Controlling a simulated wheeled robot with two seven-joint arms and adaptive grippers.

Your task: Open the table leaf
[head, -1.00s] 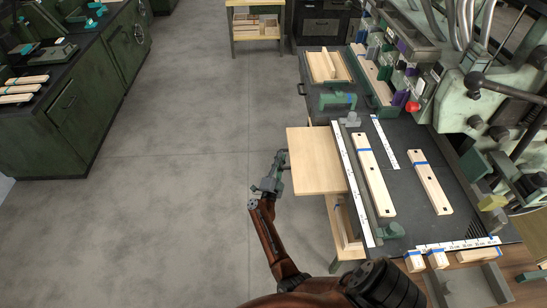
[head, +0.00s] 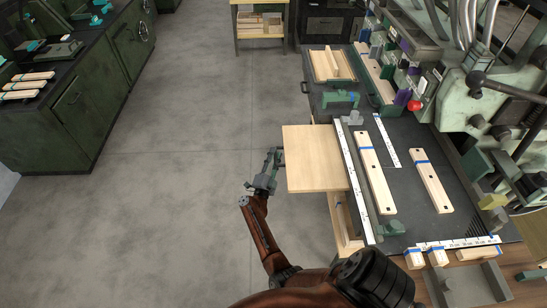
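The table leaf (head: 314,158) is a pale wooden board at the left edge of the dark workbench (head: 408,190). It sticks out to the left and looks about level with the bench top. My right gripper (head: 276,157) is beside the leaf's outer left edge, close to it; I cannot tell whether they touch. Its fingers are small and seen from above, so their opening is unclear. It holds nothing that I can make out. My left gripper is not in view.
Wooden bars (head: 375,173) and a white ruler strip (head: 355,185) lie on the bench. A green clamp-like part (head: 341,98) stands behind the leaf. A wooden structure (head: 345,222) is below the leaf. The grey floor (head: 180,190) to the left is clear.

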